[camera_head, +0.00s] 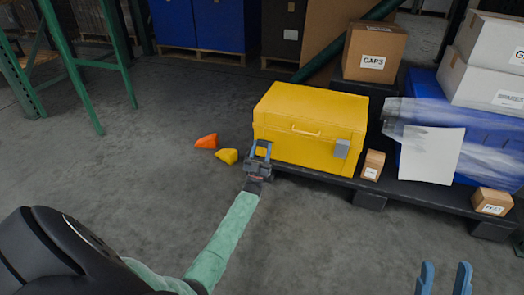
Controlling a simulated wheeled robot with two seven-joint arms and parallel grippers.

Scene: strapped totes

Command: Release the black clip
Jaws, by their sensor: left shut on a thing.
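A yellow lidded tote (306,125) with a handle on its front stands on a low dark pallet. A grey clip (342,149) sits at the right of its front. My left gripper (261,150) is at the tote's lower left front, its blue fingers shut on the black clip. The clip is mostly hidden by the fingers, and I cannot see whether it is fastened. My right gripper (445,277) shows at the bottom right, its two blue fingers apart and empty, away from the tote.
An orange wedge (206,141) and a yellow wedge (227,156) lie on the floor left of the tote. Small cartons (373,165) (491,202) stand on the dark pallet. A blue tote with wrap (428,95) is at the right. The floor in front is clear.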

